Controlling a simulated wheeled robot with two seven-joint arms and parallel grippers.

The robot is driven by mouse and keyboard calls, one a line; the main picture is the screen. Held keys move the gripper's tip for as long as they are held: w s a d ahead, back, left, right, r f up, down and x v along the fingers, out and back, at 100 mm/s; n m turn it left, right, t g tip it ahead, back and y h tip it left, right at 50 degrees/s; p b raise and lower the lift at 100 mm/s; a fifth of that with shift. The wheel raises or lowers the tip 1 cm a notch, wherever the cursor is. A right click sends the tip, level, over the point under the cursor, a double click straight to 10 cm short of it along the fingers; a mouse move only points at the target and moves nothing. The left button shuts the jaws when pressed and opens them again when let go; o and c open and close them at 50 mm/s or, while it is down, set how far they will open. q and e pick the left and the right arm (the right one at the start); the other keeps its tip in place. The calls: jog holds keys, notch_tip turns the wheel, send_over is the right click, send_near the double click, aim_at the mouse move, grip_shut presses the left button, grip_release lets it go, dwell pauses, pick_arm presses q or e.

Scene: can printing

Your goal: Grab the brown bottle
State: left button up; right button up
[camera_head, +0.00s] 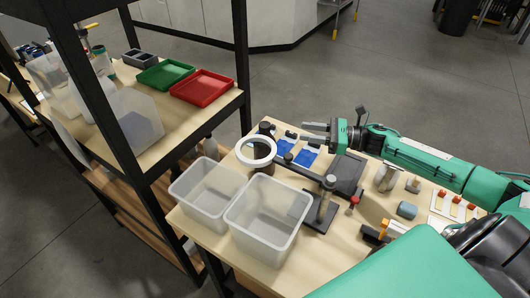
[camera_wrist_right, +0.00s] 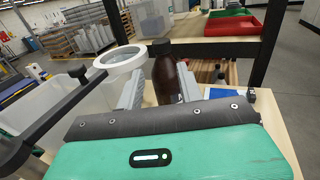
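The brown bottle (camera_wrist_right: 166,76) stands upright with a dark cap in the right wrist view, ahead of my right gripper and between the lines of its two fingers. In the head view the bottle (camera_head: 264,128) shows mainly its dark cap, with most of its body hidden behind a white ring. My right gripper (camera_head: 308,132) is open and empty above the table, its fingers pointing left towards the bottle. In the head view a gap separates the fingertips from the bottle. My left gripper is not in view.
The white ring (camera_head: 245,161) on a dark stand (camera_head: 318,207) is close to the bottle. Two clear bins (camera_head: 286,242) stand at the table's front left. Blue pieces (camera_head: 306,158) lie below my right gripper. A shelf with a red tray (camera_head: 203,87) and green tray (camera_head: 165,73) stands left.

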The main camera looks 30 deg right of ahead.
aim_at(272, 137)
jog(key=p+x, duration=0.6)
jog(key=x, duration=0.4)
jog(key=shift+w+a+r+p, duration=0.15)
jog(key=shift+w+p, duration=0.1)
jog(key=shift+p, duration=0.05)
jog(key=shift+w+a+f, duration=0.2)
jog(key=shift+a, duration=0.05)
grip_shut()
jog(key=shift+r, duration=0.1)
